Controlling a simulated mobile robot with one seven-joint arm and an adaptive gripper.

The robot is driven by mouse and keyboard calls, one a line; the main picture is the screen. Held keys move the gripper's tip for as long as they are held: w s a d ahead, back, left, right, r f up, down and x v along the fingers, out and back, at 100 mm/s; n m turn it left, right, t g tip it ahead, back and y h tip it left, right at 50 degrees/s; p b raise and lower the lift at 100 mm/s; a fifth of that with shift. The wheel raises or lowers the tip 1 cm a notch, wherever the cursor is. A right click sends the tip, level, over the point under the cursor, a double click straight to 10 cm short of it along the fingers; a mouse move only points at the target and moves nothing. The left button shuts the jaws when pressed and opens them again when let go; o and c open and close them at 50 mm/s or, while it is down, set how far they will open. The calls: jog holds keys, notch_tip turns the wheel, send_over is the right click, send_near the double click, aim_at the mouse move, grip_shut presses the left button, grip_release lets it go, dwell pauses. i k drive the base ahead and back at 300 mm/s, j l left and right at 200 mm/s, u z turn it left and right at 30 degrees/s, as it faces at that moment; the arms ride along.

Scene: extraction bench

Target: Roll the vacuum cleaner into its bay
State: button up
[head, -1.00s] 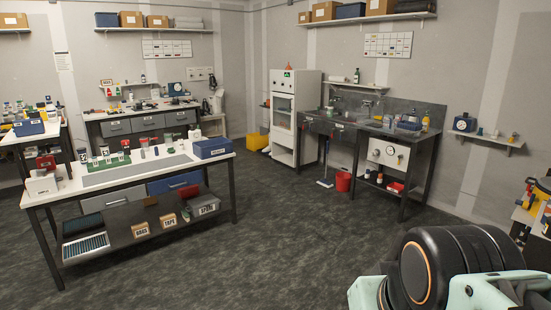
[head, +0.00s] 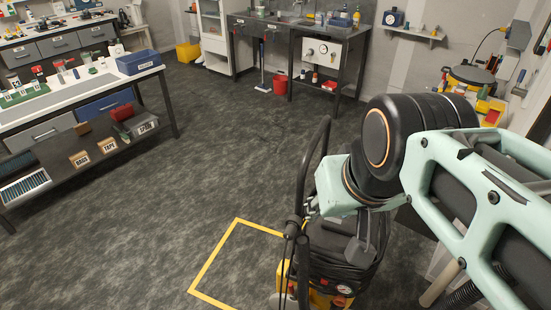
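The vacuum cleaner (head: 345,265) is a black and yellow wheeled machine with a gauge, a coiled black hose and a tall dark push handle (head: 302,190). It stands upright at the bottom middle of the head view, its lower part cut off. A yellow floor outline (head: 212,262), apparently the bay, lies just left of it. The machine hides the outline's right part, so I cannot tell how far it overlaps. My arm reaches from the right to beside the handle.
A long bench (head: 75,92) with a lower shelf stands at left. A sink bench (head: 300,35) and a red bucket (head: 280,84) are at the back.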

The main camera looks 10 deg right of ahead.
aim_at(329, 236)
jog(key=i+j+z, duration=0.2)
jog(key=j+z, duration=0.15)
jog(key=j, duration=0.15)
jog(key=i+j+z, duration=0.1)
jog(key=j+z, duration=0.2)
jog(key=j, duration=0.25)
jog(key=j+z, duration=0.35)
jog(key=j, duration=0.2)
jog(key=k+u, duration=0.3)
jog(key=u, duration=0.2)
jog(key=i+z, duration=0.35)
jog(key=z, duration=0.15)
